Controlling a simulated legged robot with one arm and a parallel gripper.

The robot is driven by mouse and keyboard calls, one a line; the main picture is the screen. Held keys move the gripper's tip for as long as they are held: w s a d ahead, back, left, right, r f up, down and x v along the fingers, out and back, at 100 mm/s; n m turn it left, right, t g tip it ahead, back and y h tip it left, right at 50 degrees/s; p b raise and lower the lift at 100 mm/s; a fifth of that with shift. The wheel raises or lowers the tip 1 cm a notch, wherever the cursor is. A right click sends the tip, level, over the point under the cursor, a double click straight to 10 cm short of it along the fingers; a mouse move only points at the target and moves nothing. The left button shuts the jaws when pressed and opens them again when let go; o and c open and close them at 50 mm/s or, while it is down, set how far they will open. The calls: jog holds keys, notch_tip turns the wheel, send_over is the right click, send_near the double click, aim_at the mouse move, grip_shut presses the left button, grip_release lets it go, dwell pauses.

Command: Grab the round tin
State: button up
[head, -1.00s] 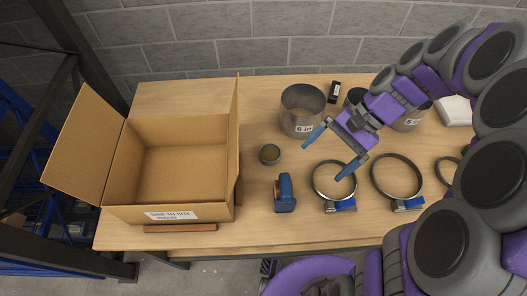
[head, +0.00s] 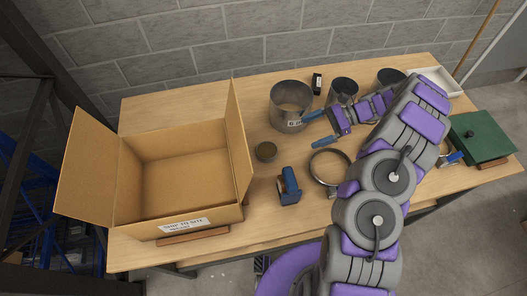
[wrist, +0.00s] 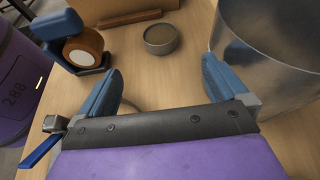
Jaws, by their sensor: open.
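The round tin (head: 266,151) is small, low and dark-topped. It stands on the table between the cardboard box and the metal duct ring. It also shows in the wrist view (wrist: 161,40), ahead of and between the fingers. My gripper (head: 318,128) is open and empty, to the right of the tin and apart from it. Its blue fingers also show in the wrist view (wrist: 160,85).
The open cardboard box (head: 190,215) stands left of the tin. A tall metal duct (head: 290,122) stands close by my right finger. A blue tape dispenser (head: 288,186) is in front of the tin. A clamp ring (head: 314,168) lies to the right. A green case (head: 480,138) is far right.

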jog(key=shift+a+f, duration=0.2)
jog(key=shift+f, duration=0.15)
jog(key=b, duration=0.3)
send_near(264, 151)
jog(key=x, duration=0.4)
jog(key=shift+w+a+f, duration=0.15)
jog(key=shift+a+f, duration=0.15)
jog(key=shift+a, duration=0.35)
jog(key=b+x, duration=0.1)
jog(key=x, duration=0.2)
jog(key=shift+s+a+f+b, duration=0.1)
jog(key=shift+s+f+b, duration=0.05)
jog(key=shift+s+b, duration=0.25)
jog(key=shift+a, duration=0.45)
jog(key=shift+d, duration=0.1)
jog(key=c, duration=1)
